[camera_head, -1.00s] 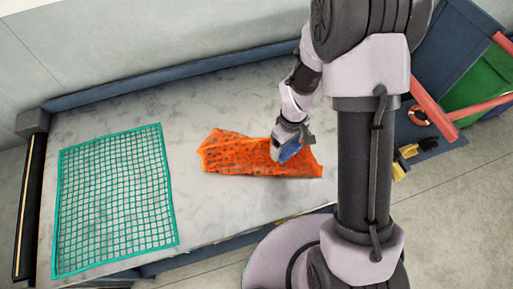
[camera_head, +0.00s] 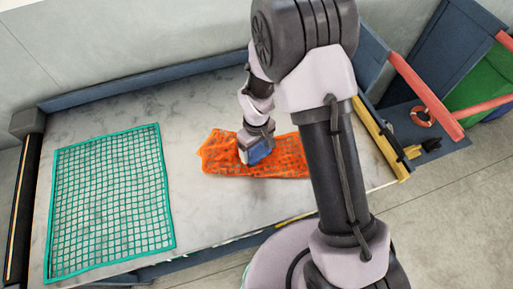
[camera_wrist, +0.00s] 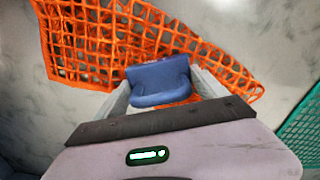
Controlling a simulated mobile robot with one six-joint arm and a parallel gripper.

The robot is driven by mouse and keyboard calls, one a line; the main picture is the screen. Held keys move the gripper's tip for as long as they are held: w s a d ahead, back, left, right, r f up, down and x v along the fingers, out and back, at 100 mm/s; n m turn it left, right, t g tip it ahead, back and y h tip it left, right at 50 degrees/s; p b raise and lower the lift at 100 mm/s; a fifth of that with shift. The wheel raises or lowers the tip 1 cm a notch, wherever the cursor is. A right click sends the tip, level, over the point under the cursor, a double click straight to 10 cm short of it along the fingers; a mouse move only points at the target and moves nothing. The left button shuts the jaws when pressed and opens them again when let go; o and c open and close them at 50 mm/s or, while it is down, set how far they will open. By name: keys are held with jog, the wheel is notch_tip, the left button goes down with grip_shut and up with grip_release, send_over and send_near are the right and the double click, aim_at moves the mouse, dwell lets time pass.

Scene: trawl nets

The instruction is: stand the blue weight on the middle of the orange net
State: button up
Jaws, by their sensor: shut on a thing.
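The blue weight (camera_head: 257,153) is held between the fingers of my gripper (camera_head: 254,150). In the wrist view the blue weight (camera_wrist: 158,82) sits between the two pale fingertips of my gripper (camera_wrist: 160,92). The orange net (camera_head: 219,155) lies crumpled on the grey marbled table, right of its middle. The weight is over the net's middle part in the head view. I cannot tell whether it touches the net. In the wrist view the orange net (camera_wrist: 90,38) spreads behind and to both sides of the weight. My arm hides some of the net's right end.
A teal net (camera_head: 110,200) lies flat on the left of the table, and its edge shows in the wrist view (camera_wrist: 300,130). A blue rail (camera_head: 150,87) runs along the back. A yellow-edged bar (camera_head: 381,140) stands at the right end. Bare table lies between the nets.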

aim_at(264, 152)
jog(key=shift+s+f+b, duration=0.15)
jog(key=shift+f+b, duration=0.35)
jog(key=shift+f, duration=0.1)
jog(key=o, duration=2)
jog(key=shift+s, duration=0.1)
